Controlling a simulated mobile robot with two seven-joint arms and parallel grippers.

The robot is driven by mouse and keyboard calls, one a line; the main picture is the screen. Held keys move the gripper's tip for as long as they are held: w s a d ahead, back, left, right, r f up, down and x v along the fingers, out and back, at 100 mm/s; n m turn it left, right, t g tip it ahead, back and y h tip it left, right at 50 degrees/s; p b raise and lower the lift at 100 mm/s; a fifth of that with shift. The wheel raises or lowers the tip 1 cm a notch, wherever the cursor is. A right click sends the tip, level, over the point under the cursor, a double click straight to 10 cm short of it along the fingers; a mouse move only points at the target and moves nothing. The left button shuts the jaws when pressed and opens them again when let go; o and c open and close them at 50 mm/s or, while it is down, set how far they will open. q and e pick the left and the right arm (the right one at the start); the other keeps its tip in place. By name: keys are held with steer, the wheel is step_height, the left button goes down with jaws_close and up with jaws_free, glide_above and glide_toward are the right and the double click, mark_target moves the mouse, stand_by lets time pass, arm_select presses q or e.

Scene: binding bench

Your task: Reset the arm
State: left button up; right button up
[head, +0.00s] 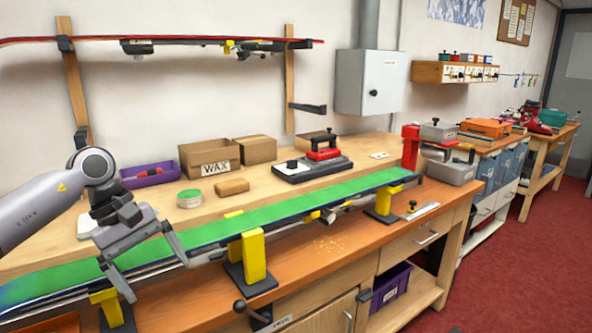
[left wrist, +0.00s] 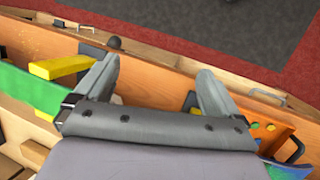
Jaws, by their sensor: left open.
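My left arm comes in from the left in the head view. My left gripper (head: 153,268) is open and empty, its two fingers pointing down over the green ski (head: 225,225) near the front of the bench. In the left wrist view my open left gripper (left wrist: 160,88) shows both fingers apart with bench top between them. The green ski (left wrist: 30,95) lies to the left there, with a yellow support (left wrist: 60,67) near the left finger. My right gripper is not in view.
The ski rests on yellow vise stands (head: 254,256) along the wooden bench (head: 350,235). Red floor (head: 510,270) is open at right.

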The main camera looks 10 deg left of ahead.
arm_select(q)
steer(key=s+d+f+n+t+h+p, duration=0.1)
steer(key=s+d+n+t+h, duration=0.15)
steer(key=d+n+h, duration=0.7)
steer(key=s+d+f+n+t+h, duration=0.1)
steer(key=s+d+f+n+h, duration=0.15)
steer(key=d+n+h, duration=0.7)
steer(key=a+f+n+t+y+p, duration=0.1)
steer(key=f+n+t+y, duration=0.3)
steer(key=n, duration=0.5)
steer(key=s+a+f+n+t+y, duration=0.1)
steer(key=f+n+t+y, duration=0.1)
steer(key=n+t+y, duration=0.5)
steer(key=a+f+n+t+y+p, duration=0.1)
steer(key=f+n+t+y, duration=0.2)
steer(key=n, duration=0.7)
steer(key=s+a+f+n+g+y, duration=0.3)
steer(key=s+f+n, duration=0.4)
steer(key=f+n, duration=0.1)
steer(key=s+a+f+n+g+y, duration=0.4)
steer(key=s+f+n, duration=0.3)
steer(key=f+n, duration=0.1)
steer(key=shift+s+a+f, duration=0.2)
steer(key=shift+s+a, duration=0.1)
steer(key=shift+s, duration=0.1)
